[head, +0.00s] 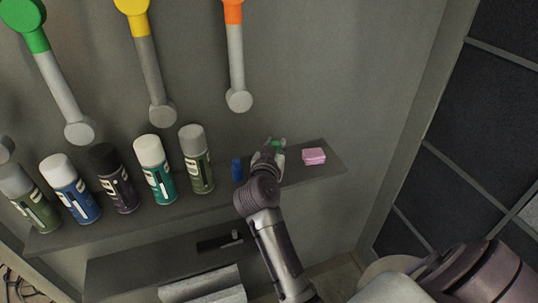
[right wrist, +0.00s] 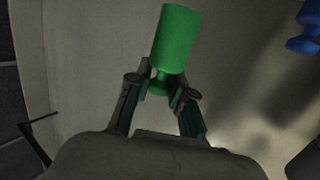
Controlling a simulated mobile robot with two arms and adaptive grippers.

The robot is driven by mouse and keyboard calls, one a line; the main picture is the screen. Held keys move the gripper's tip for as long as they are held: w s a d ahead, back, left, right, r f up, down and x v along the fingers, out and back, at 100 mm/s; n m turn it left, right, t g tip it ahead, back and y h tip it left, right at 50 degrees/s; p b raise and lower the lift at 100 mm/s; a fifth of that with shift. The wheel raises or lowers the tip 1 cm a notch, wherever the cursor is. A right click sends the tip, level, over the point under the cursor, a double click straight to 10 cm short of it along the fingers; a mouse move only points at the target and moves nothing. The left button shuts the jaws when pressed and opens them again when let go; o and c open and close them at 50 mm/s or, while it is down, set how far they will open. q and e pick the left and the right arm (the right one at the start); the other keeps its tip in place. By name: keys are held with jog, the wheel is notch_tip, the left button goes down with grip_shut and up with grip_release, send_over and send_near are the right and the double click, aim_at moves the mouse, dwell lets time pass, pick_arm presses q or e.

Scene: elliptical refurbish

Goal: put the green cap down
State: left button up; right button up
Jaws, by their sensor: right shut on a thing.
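My right gripper (head: 277,149) is over the right part of the shelf in the head view. It is shut on the green cap (right wrist: 176,40), which shows only as a small bit of green in the head view (head: 279,143). In the right wrist view, the cap is a green cylinder with a narrow neck, and the fingertips (right wrist: 162,92) close around the neck. The wide part points away from the gripper, slightly tilted. I cannot tell whether the cap touches the shelf. My left gripper is not in view.
The grey shelf (head: 325,172) holds a blue piece (head: 237,170) left of my gripper and a pink block (head: 314,156) right of it. Several spray cans, including a green-labelled one (head: 196,159), stand further left. A wall (head: 310,70) rises behind. A lower ledge (head: 130,268) lies below.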

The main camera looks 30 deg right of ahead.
jog(key=w+f, duration=0.1)
jog(key=f, duration=0.1)
jog(key=w+d+f, duration=0.1)
jog(key=w+f, duration=0.3)
jog(key=f, duration=0.1)
jog(key=shift+w+d, duration=0.1)
jog(key=shift+d, duration=0.15)
jog(key=shift+f, duration=0.15)
jog(key=shift+f, duration=0.1)
jog(key=o, duration=0.7)
